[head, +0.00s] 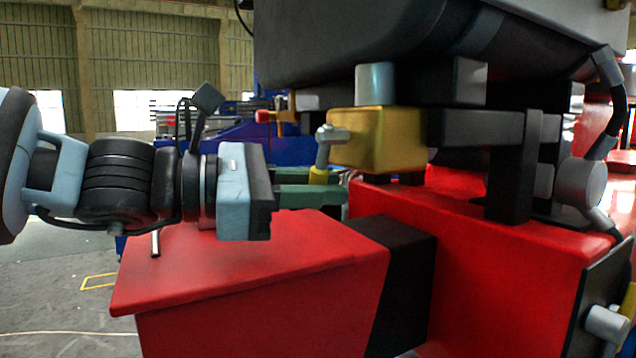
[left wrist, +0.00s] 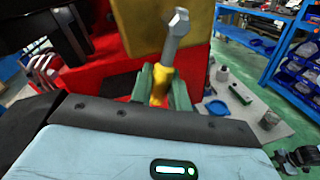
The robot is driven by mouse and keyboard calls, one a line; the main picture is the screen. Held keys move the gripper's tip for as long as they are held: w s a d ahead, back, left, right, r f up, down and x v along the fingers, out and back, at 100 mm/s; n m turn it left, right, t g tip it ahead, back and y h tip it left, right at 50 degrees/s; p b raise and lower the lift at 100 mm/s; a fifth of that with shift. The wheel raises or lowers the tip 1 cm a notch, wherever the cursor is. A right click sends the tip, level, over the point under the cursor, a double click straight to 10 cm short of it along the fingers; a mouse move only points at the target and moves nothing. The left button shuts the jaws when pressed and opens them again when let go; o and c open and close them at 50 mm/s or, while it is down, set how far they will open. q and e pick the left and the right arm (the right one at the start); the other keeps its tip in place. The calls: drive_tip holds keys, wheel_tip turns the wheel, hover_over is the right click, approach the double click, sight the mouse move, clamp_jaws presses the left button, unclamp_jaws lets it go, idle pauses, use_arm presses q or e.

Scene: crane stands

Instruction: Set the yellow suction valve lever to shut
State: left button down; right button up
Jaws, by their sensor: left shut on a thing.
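The yellow suction valve lever (head: 319,175) hangs down from a grey pivot on the left face of a brass-coloured valve block (head: 378,140). In the left wrist view the lever's yellow grip (left wrist: 161,88) leads up to its grey shank (left wrist: 172,40), in front of the valve block (left wrist: 150,22). My left gripper (head: 322,186) comes in from the left with green fingers, shut on the yellow grip. In the left wrist view its fingers (left wrist: 160,90) stand on both sides of the grip. My right gripper is not in view.
A red housing (head: 250,260) lies below my left gripper, with a black block (head: 400,280) at its right end. A dark machine body overhangs the valve block. Blue shelving with bins (left wrist: 295,70) stands behind, with small objects on a grey mat (left wrist: 245,108).

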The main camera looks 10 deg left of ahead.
use_arm(q)
drive_tip(key=c, duration=1.4)
unclamp_jaws()
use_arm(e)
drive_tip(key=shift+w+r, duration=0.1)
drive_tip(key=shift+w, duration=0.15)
use_arm(q)
drive_tip(key=shift+a, duration=0.15)
drive_tip(key=p+v, duration=0.2)
drive_tip(key=v, duration=0.4)
drive_tip(key=shift+s+a+r, duration=0.15)
drive_tip(key=shift+s+a, duration=0.05)
drive_tip(key=shift+a, duration=0.15)
drive_tip(key=shift+s+a, duration=0.2)
drive_tip(key=shift+a, duration=0.15)
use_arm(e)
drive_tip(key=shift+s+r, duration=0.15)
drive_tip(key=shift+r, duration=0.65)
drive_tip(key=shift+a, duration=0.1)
